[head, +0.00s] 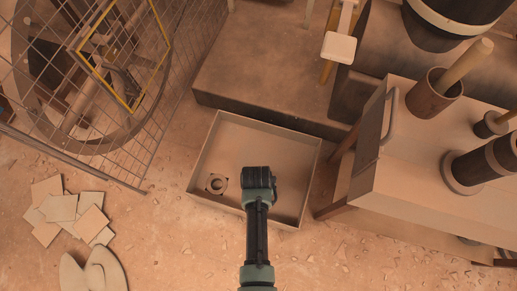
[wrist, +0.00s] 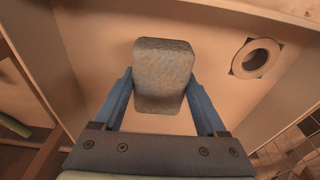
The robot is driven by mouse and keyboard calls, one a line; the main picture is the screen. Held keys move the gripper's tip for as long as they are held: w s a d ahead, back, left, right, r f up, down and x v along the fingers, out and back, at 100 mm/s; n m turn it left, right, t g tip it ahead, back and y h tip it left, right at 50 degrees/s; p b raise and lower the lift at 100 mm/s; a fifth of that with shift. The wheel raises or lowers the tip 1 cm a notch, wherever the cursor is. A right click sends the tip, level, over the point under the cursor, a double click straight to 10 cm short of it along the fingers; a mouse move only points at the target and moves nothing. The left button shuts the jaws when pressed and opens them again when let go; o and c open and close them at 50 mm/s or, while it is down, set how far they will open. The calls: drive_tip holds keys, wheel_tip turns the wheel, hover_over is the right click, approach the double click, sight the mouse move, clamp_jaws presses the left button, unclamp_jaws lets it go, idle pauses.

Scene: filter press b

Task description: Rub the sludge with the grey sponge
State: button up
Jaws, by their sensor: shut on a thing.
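My gripper (wrist: 161,80) is shut on the grey sponge (wrist: 163,62), a rough rounded block held between the two blue fingers in the wrist view. In the head view my wrist covers the fingers and the sponge. It is over the shallow square tray (head: 262,132), right of the round drain hole (head: 216,183) in the tray floor. The tray floor (wrist: 100,50) lies behind the sponge in the wrist view. I cannot tell whether the sponge touches it. I cannot make out any sludge; the visible floor looks plain tan.
Low walls (head: 204,142) surround the tray. A wire mesh guard (head: 125,160) stands to the left, a dark-sided block (head: 260,75) behind, and a bench (head: 440,180) with cylinders to the right. Loose square tiles (head: 60,208) lie on the floor at left.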

drive_tip(key=shift+r+p, duration=2.6)
drive_tip(key=shift+r, duration=0.25)
